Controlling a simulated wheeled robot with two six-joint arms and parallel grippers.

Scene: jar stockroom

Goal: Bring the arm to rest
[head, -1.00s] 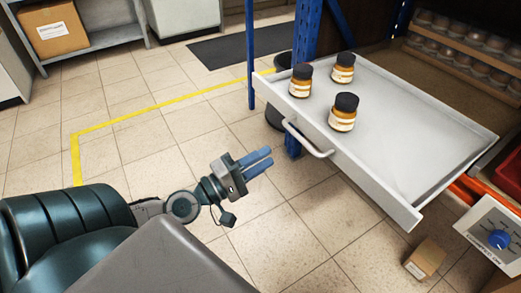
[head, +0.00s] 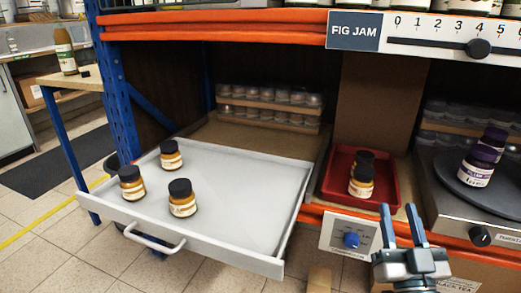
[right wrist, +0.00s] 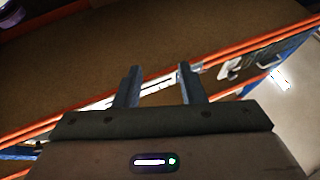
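My right gripper (head: 399,212) is at the lower right of the head view, in front of the rack's orange beam. Its two fingers point up and stand apart with nothing between them. In the right wrist view the same gripper (right wrist: 160,72) shows its fingers spread and empty, with a brown board surface and orange rails beyond. My left gripper and left arm are outside the head view.
An open white drawer (head: 245,205) holds three amber jars with dark lids, one of them a front jar (head: 182,198). A red tray (head: 393,188) holds two jars. A dark turntable (head: 455,180) carries purple-lidded jars. Tiled floor (head: 70,270) is clear at lower left.

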